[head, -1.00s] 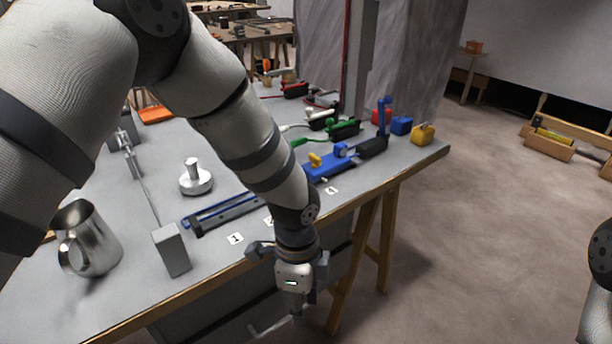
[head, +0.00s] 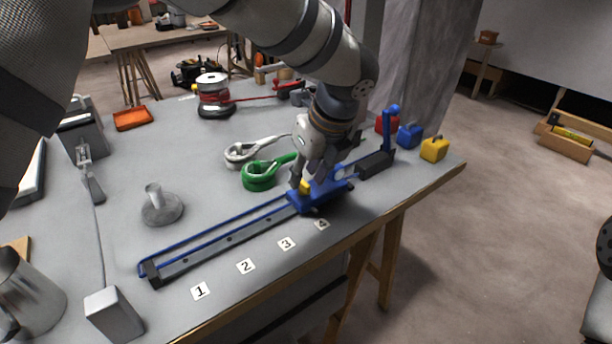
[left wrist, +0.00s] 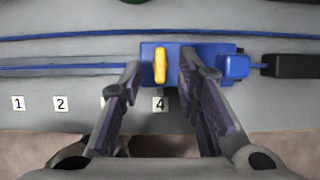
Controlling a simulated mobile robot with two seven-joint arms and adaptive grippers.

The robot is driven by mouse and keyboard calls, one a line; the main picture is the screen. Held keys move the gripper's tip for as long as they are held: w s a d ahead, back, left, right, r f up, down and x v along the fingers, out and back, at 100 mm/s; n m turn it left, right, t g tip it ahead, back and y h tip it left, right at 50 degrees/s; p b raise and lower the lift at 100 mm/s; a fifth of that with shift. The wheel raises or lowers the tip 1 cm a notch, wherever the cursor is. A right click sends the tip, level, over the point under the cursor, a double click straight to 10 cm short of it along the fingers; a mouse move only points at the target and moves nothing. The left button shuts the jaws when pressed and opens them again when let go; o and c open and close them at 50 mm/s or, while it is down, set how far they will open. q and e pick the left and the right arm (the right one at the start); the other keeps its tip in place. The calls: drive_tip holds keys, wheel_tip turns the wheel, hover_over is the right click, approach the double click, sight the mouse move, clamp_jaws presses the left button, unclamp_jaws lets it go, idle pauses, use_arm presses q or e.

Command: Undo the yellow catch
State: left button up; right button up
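The yellow catch (head: 304,187) sits on a blue carriage (head: 336,194) on the rail (head: 225,240), beside the mark 4 (head: 321,224). In the left wrist view the catch (left wrist: 161,65) is a narrow yellow lever lying across the rail on the blue carriage (left wrist: 209,51). My left gripper (head: 307,176) is down over the carriage, pointing at the catch. In the left wrist view its fingers (left wrist: 160,73) are spread, one on each side of the catch, with a gap to it. My right gripper is out of view.
Number cards run along the table's front edge. A blue upright lever (head: 387,128) stands at the rail's right end, near red, blue and yellow blocks (head: 434,149). A green cable loop (head: 261,176) lies behind the carriage. A metal knob (head: 161,207) stands left.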

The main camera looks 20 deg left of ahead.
use_arm(q)
drive_tip(key=shift+x, duration=0.9)
clamp_jaws()
